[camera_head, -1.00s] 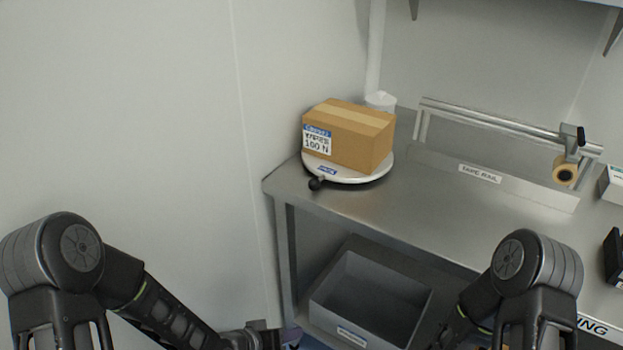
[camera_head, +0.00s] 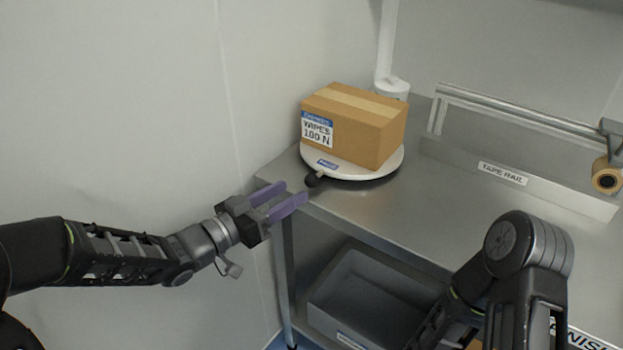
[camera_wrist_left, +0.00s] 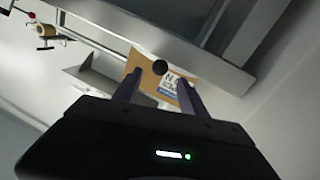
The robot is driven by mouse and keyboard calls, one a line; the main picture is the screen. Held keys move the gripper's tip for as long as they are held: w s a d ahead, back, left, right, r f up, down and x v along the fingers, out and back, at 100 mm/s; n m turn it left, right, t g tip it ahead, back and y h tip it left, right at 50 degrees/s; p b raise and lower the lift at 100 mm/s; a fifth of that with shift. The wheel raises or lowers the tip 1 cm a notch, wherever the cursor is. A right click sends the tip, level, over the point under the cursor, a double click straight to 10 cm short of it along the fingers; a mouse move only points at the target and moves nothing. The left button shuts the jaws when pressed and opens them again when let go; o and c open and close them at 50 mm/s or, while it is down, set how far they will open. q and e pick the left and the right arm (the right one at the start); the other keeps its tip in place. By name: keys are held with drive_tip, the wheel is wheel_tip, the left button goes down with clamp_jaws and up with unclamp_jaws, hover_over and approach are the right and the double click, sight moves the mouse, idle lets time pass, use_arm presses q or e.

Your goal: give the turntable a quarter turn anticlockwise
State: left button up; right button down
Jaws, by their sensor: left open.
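The turntable (camera_head: 384,174) is a round white disc on the steel bench near its left end. A black knob (camera_head: 312,180) sticks out from its front left edge. A cardboard box (camera_head: 355,128) with a white and blue label rests on the disc. My left gripper (camera_head: 295,192) is open and empty, its purple fingers pointing right toward the knob, just short of it. In the left wrist view, the dark knob (camera_wrist_left: 160,67) shows between the two fingertips, with the box (camera_wrist_left: 183,84) behind. My right gripper is not in view; only its arm shows at lower right.
The steel bench (camera_head: 430,215) is clear to the right of the disc. A tape rail (camera_head: 502,174) with a tape roll (camera_head: 606,177) stands at the back. A grey bin (camera_head: 365,300) sits below the bench. A wall closes off the left side.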

sight(306, 183)
use_arm(q)
drive_tip(key=x, duration=0.7)
drive_tip(key=shift+w+d, duration=0.1)
drive_tip(key=shift+d, duration=0.1)
drive_tip(key=shift+c, duration=0.4)
clamp_jaws()
idle(0.8)
